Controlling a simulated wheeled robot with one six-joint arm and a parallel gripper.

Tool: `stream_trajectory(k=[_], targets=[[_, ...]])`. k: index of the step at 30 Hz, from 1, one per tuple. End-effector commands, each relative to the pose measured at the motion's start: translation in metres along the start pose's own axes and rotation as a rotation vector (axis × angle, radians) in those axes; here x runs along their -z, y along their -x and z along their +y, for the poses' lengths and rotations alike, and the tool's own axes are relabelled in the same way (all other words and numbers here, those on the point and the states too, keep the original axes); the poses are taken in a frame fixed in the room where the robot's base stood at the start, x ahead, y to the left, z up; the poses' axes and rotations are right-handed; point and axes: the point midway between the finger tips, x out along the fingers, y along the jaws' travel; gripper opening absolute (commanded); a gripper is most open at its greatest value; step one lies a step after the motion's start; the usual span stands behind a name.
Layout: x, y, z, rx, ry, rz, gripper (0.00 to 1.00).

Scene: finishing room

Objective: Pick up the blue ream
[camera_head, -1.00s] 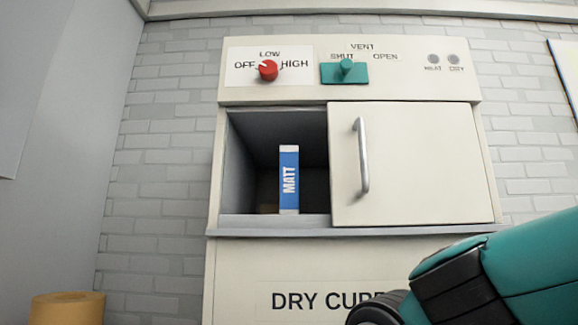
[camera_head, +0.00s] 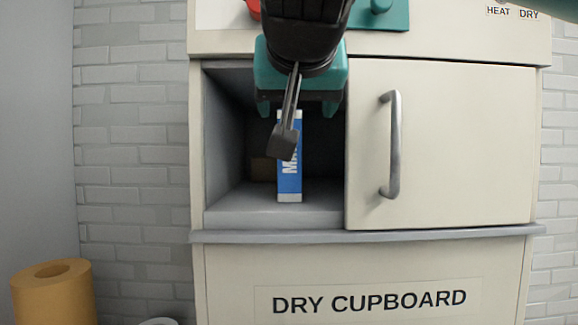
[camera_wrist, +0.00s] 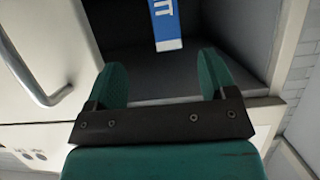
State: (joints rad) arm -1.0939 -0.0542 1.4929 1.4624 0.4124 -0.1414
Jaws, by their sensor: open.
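The blue ream (camera_head: 290,184) stands upright on the floor of the open left compartment of the dry cupboard (camera_head: 370,262). White letters run up its blue face, partly hidden by my arm in the head view. My gripper (camera_head: 298,108) is in front of the compartment opening, near the upper part of the ream. In the wrist view my gripper (camera_wrist: 162,82) has its two green fingers apart with nothing between them. The ream (camera_wrist: 166,25) shows beyond the fingertips, roughly between their lines, apart from them.
The cupboard door (camera_head: 450,145) covers the right half, with a metal handle (camera_head: 391,145) standing out. A brown item (camera_head: 263,169) sits further back, left of the ream. A yellow-orange roll (camera_head: 53,292) stands at lower left.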

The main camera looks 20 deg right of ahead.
Motion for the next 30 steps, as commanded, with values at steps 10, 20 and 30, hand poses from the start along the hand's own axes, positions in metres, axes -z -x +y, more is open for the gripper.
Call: stream_trajectory(k=[10, 20, 30], targets=[[-0.007, -0.032, 0.002, -0.003, -0.004, 0.001, 0.78], [0.0, -0.085, 0.005, -0.009, 0.001, 0.001, 0.78], [0.001, -0.117, 0.001, -0.005, 0.002, 0.001, 0.78]])
